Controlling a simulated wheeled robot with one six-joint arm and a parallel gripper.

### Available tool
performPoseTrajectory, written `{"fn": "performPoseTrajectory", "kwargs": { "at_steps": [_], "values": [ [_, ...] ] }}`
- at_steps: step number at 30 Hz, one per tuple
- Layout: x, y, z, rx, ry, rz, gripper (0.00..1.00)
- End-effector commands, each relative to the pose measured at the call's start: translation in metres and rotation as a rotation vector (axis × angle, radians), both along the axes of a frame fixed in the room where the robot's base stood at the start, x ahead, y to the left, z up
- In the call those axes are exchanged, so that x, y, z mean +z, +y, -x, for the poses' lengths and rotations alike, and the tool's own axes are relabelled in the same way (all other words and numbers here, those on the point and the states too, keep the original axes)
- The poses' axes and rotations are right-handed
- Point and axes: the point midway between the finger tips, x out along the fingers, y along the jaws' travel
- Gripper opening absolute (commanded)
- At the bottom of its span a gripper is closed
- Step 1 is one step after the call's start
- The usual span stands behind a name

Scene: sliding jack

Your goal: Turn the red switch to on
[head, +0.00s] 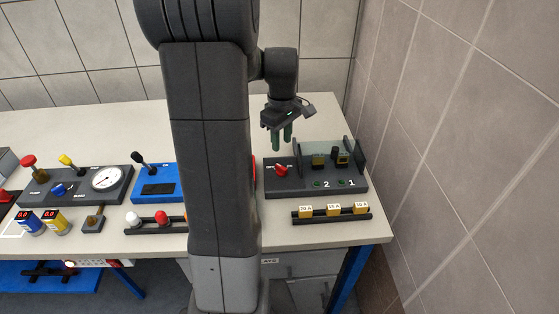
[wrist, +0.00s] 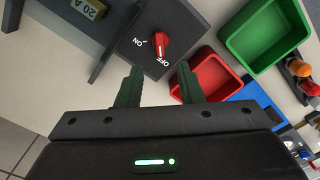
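The red switch (head: 281,170) is a small red knob on the left part of a dark grey panel (head: 285,192). In the wrist view the red switch (wrist: 160,43) lies between labels ON and OFF, and its white mark points at OFF. My gripper (head: 282,146) hangs above and behind the switch in the head view. In the wrist view my gripper (wrist: 158,75) shows its two dark green fingers apart with nothing between them. The switch lies beyond the fingertips, apart from them.
The panel also carries a clear cover (head: 325,150) and black-yellow parts (head: 343,160). A fuse rack (head: 332,216) stands in front. A red bin (wrist: 207,75) and green bin (wrist: 264,37) are beside the panel. A tiled wall (head: 450,150) rises at the right.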

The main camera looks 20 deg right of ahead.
Motion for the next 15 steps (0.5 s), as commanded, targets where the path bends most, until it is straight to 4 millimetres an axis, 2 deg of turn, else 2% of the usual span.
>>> {"fn": "performPoseTrajectory", "kwargs": {
  "at_steps": [3, 9, 15],
  "values": [
    [-0.028, 0.001, 0.001, 0.0, 0.006, -0.002, 0.34],
    [-0.068, 0.001, 0.001, -0.001, 0.005, -0.001, 0.34],
    [-0.09, 0.0, 0.001, -0.001, 0.003, -0.001, 0.34]
  ]
}}
